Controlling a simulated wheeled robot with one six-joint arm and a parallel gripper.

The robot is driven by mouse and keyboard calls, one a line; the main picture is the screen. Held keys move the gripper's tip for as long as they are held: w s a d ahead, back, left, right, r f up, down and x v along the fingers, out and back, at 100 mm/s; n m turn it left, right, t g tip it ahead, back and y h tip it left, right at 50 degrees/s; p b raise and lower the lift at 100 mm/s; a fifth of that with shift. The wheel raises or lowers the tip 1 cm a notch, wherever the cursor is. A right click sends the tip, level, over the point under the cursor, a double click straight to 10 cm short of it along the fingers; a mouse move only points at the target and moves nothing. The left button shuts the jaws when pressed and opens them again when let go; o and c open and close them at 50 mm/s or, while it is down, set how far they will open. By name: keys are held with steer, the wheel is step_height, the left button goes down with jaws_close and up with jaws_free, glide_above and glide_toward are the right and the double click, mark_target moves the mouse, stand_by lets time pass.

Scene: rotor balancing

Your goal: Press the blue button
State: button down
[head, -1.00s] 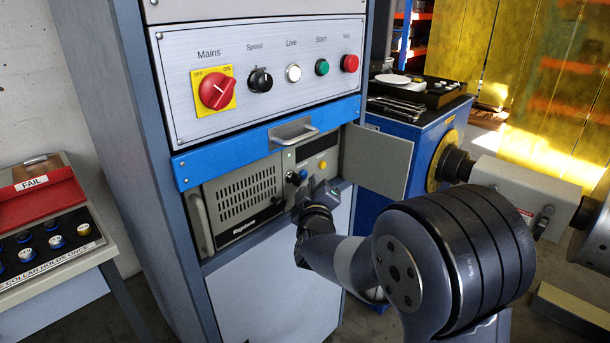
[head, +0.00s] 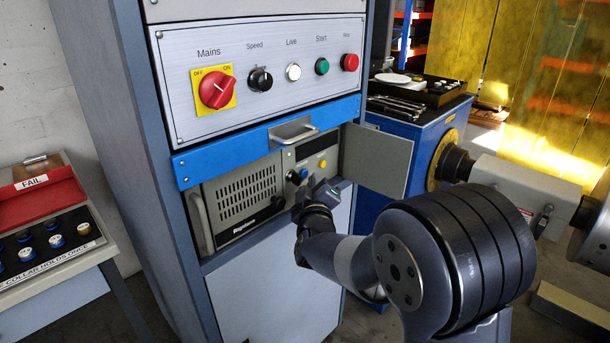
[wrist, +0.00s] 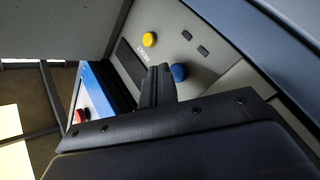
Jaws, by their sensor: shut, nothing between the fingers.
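The blue button (head: 303,173) is on the grey front panel of the unit in the open bay of the cabinet. In the wrist view the blue button (wrist: 179,72) shows just right of the fingertips. My gripper (head: 320,186) is in front of that panel, just below and right of the button in the head view. In the wrist view my gripper (wrist: 160,68) is shut and empty, its fingers pointing at the panel. A gap seems to remain between fingertips and button, but I cannot tell how wide.
A yellow button (head: 323,163) sits near the blue one. An open grey door (head: 377,162) stands to the right. A blue drawer front with a handle (head: 294,130) overhangs the bay. The red mains switch (head: 216,90) and other controls are above.

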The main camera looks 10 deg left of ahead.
stand_by(0.8)
steer(key=shift+w+a, duration=0.25)
steer(key=shift+a, duration=0.1)
steer(key=shift+w+a+p, duration=0.25)
steer(key=shift+a+p, duration=0.05)
stand_by(0.6)
stand_by(0.4)
steer(key=shift+s+d+b, duration=0.3)
steer(key=shift+s+d, duration=0.2)
steer(key=shift+d, duration=0.15)
steer(key=shift+s+d+b, duration=0.45)
steer(key=shift+s+d, duration=0.35)
steer(key=shift+d, duration=0.2)
steer(key=shift+s+d+b, duration=0.4)
steer(key=shift+s+d, duration=0.35)
steer(key=shift+d, duration=0.2)
steer(key=shift+s+d+b, duration=0.3)
steer(key=shift+s+d, duration=0.3)
steer(key=shift+d, duration=0.2)
steer(key=shift+s+d+b, duration=0.25)
steer(key=shift+s+d, duration=0.35)
steer(key=shift+d, duration=0.15)
